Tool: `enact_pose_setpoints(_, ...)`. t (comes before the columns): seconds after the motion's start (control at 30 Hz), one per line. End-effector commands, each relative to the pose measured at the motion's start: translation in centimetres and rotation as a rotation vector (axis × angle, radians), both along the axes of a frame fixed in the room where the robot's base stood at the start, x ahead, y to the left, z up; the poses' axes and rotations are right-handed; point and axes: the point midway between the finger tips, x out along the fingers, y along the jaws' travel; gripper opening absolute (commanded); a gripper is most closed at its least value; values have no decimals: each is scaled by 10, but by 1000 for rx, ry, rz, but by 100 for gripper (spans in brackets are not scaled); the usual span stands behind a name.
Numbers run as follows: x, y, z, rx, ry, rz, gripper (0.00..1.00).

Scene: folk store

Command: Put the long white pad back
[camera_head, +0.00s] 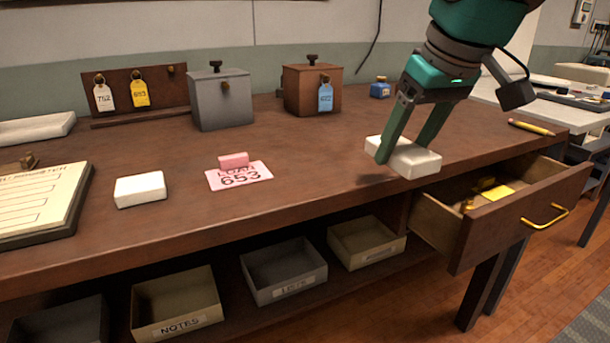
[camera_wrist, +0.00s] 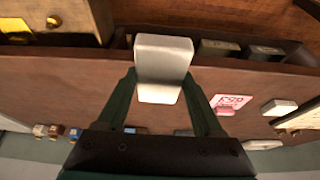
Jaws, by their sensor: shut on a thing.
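My gripper (camera_head: 404,150) is shut on a long white pad (camera_head: 414,160), a pale block with rounded edges. The pad is at the front right of the desk, just left of the open drawer (camera_head: 478,222). It looks slightly above the desk top, though the gap is hard to judge. In the wrist view the pad (camera_wrist: 163,62) sits between the two green fingers of the gripper (camera_wrist: 163,85). A shorter white block (camera_head: 140,189) lies on the desk at left. A flat white piece (camera_head: 36,129) lies at the far left.
The drawer holds a yellow note and small brass things. A pink card (camera_head: 240,177) with a pink eraser (camera_head: 233,160), a grey box (camera_head: 221,99), a brown box (camera_head: 311,90) and a clipboard (camera_head: 40,205) stand or lie on the desk. Open trays (camera_head: 283,272) sit below. The desk's middle is clear.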

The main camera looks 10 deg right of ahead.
Motion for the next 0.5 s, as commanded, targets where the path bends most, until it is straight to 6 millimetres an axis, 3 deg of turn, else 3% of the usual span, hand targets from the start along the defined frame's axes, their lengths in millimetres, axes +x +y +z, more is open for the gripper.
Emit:
enact_pose_setpoints(0.17,4,2,-3,0,2,17,24)
enact_pose_setpoints(0.5,78,22,-10,0,2,17,24)
